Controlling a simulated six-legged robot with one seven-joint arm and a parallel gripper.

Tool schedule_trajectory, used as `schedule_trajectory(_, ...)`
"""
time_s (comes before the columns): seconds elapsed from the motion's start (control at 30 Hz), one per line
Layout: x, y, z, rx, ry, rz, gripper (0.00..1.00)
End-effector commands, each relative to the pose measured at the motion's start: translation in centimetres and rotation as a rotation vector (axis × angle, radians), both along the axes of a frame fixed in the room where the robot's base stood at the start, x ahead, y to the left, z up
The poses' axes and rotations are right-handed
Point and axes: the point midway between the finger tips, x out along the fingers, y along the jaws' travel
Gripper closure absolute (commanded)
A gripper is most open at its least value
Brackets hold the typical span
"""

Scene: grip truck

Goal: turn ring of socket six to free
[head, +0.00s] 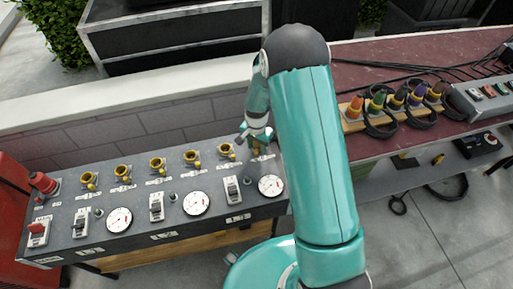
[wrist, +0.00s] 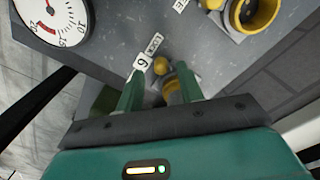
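Socket six, with its yellow ring (wrist: 170,88), is beside a white tag (wrist: 142,62) marked 6 on the grey panel. In the wrist view my gripper (wrist: 162,84) reaches down to it with one green finger on each side. The ring is nearer the right finger, and a dark gap shows on the left, so the fingers look open around it. A small yellow knob (wrist: 160,66) shows just beyond the ring. In the head view my gripper (head: 256,138) is at the right end of the socket row. My arm and gripper hide most of socket six there.
Several yellow sockets (head: 157,165) line the panel's back edge to the left. Dials (head: 197,203) and breakers (head: 156,207) stand in front. A neighbouring socket (wrist: 252,12) is close by in the wrist view. Coloured cable plugs (head: 397,98) stand on the red bench at right.

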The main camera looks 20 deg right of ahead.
Motion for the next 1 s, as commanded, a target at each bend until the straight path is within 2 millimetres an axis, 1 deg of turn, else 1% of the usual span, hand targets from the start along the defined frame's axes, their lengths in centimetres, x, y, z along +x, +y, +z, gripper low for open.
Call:
schedule_trajectory(0.03,0.0,0.0,-0.8,0.0,0.003,0.0,0.63)
schedule_trajectory(0.17,0.1,0.0,-1.7,0.0,0.0,-0.001,0.63)
schedule_trajectory(0.47,0.2,0.0,-1.9,0.0,-0.001,0.0,0.63)
schedule_trajectory(0.5,0.2,0.0,-1.9,0.0,-0.001,0.0,0.71)
schedule_trajectory(0.57,0.2,0.0,-1.9,0.001,-0.001,0.0,0.82)
schedule_trajectory(0.6,0.2,0.0,-1.9,0.001,-0.001,0.0,0.9)
schedule_trajectory(0.67,0.2,0.0,-1.9,0.001,-0.001,0.0,1.0)
schedule_trajectory(1.0,0.2,-0.2,-1.9,0.001,-0.001,0.025,1.0)
